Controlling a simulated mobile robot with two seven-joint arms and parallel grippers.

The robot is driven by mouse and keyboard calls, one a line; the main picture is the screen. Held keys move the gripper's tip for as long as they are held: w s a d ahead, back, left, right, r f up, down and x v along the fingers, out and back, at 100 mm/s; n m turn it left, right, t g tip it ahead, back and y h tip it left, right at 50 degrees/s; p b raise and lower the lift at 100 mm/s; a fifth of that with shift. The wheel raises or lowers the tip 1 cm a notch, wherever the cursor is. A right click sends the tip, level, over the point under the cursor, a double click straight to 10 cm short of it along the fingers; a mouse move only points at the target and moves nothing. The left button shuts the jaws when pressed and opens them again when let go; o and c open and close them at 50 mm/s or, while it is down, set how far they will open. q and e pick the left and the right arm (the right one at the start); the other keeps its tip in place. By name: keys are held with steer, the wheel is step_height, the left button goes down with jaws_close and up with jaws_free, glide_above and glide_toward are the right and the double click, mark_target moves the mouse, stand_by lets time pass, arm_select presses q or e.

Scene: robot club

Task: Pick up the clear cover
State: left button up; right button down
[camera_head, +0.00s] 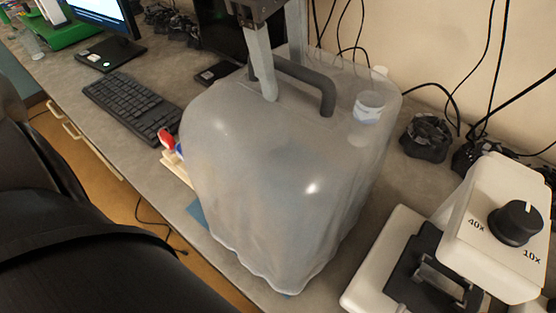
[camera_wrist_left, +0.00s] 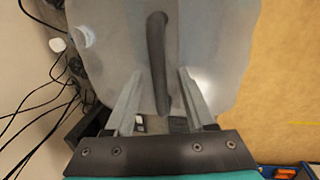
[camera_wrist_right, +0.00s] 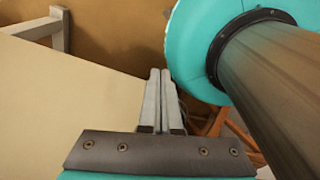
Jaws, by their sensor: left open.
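The clear cover (camera_head: 270,165) is a translucent, rounded plastic hood standing on the grey counter, with a dark bar handle (camera_head: 325,92) on its top. It also fills much of the left wrist view (camera_wrist_left: 215,50). My left gripper (camera_head: 284,80) comes down from above, open, with one finger on each side of the handle. The left wrist view shows the handle between the two fingers, with gaps on both sides. Whatever is under the cover shows only as a vague shape. My right gripper (camera_wrist_right: 160,72) is shut and empty, away from the cover.
A white device with a magnification dial (camera_head: 515,222) stands right of the cover. A black keyboard (camera_head: 130,105) and a monitor (camera_head: 100,15) are on the left. A white-capped container (camera_head: 368,106) shows at the cover's top right. Cables hang along the wall.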

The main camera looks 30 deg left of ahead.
arm_select(q)
steer(key=shift+c, duration=0.4)
jaws_close()
stand_by(1.0)
